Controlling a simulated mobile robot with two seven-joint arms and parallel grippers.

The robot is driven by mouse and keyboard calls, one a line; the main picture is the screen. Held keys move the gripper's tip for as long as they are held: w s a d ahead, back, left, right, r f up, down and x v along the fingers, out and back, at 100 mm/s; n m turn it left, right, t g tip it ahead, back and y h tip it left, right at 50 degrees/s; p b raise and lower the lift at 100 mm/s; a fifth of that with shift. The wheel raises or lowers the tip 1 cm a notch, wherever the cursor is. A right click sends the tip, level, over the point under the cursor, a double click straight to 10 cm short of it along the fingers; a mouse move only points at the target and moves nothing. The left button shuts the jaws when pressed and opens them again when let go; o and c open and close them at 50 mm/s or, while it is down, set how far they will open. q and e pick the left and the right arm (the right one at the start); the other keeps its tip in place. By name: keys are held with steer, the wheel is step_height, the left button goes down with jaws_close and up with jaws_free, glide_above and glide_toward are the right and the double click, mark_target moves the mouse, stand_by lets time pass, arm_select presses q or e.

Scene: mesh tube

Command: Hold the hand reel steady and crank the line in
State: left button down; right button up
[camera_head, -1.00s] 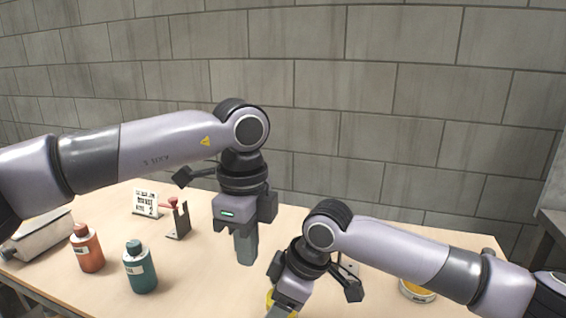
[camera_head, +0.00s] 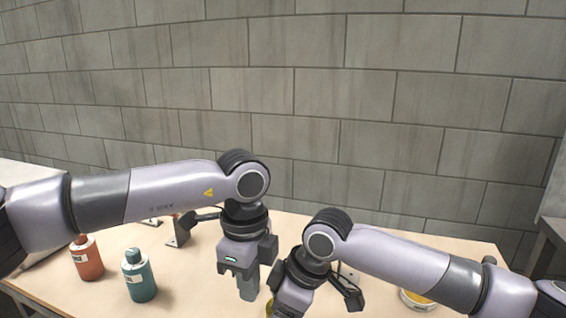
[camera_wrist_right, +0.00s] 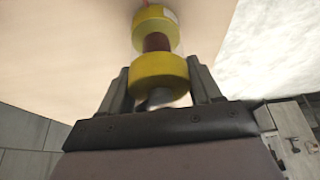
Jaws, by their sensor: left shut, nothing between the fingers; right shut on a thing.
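The hand reel shows best in the right wrist view, as two yellow flanges (camera_wrist_right: 158,72) around a dark reddish-brown middle. My right gripper (camera_wrist_right: 160,95) is shut on it, with a finger on each side near the lower flange. In the head view only a sliver of the yellow reel (camera_head: 269,308) shows at the bottom edge, beside my right gripper, whose fingertips are out of frame. My left gripper (camera_head: 248,296) points down, shut and empty, just left of the reel. Whether it touches anything is unclear. No crank handle can be made out. A small red bit shows beyond the reel in the wrist view.
A red-orange bottle (camera_head: 88,260) and a teal bottle (camera_head: 139,277) stand at the left. A dark bracket (camera_head: 179,232) stands behind, partly covered by my left arm. A yellow-topped tin (camera_head: 417,300) is at the right, under my right arm. A block wall (camera_head: 320,110) closes the back.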

arm_select(q)
steer(key=shift+d, duration=0.7)
stand_by(0.7)
steer(key=shift+w, duration=0.25)
steer(key=shift+w+d, duration=0.25)
steer(key=shift+w, duration=0.45)
steer(key=shift+w+d, duration=0.2)
steer(key=shift+w, duration=0.5)
steer(key=shift+w, duration=0.1)
steer(key=shift+d, duration=0.15)
steer(key=shift+r, duration=0.1)
